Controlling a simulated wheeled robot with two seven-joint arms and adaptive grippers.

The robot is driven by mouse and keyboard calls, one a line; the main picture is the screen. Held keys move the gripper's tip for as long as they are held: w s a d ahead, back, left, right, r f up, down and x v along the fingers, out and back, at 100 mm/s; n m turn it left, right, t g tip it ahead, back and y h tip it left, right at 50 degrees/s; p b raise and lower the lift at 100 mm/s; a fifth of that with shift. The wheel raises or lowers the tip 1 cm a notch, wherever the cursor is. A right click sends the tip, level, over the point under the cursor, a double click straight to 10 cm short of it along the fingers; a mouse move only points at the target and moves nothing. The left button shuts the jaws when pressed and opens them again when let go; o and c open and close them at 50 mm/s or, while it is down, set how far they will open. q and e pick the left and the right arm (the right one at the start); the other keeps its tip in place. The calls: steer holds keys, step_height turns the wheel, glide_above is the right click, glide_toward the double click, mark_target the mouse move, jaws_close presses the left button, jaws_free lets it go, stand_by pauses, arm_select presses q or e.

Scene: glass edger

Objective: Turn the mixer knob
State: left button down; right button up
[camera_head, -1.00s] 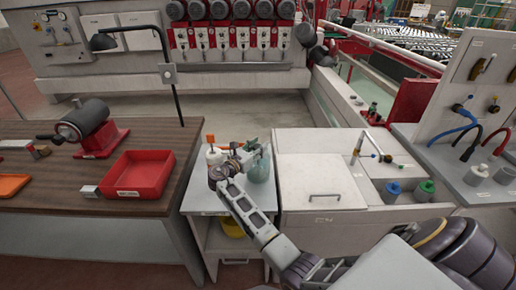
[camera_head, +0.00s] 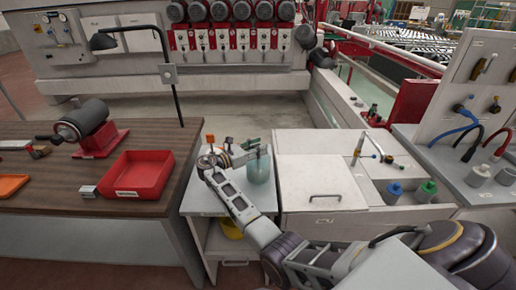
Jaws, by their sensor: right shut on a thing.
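No part is plainly marked as the mixer knob. A tap with a blue-tipped handle (camera_head: 387,158) stands on the white sink unit, apart from my grippers. My right arm comes in from the lower right, and its gripper (camera_head: 246,154) is over the small grey side table, by the neck of a pale green bottle (camera_head: 259,170) with a greenish top. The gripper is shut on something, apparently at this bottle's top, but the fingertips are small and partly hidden. Orange-topped containers (camera_head: 211,139) stand behind my wrist and are mostly hidden. My left gripper is not in view.
A wooden bench (camera_head: 60,206) with a red tray (camera_head: 139,175) and a lamp is at the left. The white sink unit (camera_head: 310,170) with blue and green-capped bottles is at the right. A valve panel (camera_head: 480,75) stands at the far right.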

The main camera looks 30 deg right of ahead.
steer(key=o, duration=1)
steer(key=a, duration=1.2)
steer(key=shift+s, duration=0.25)
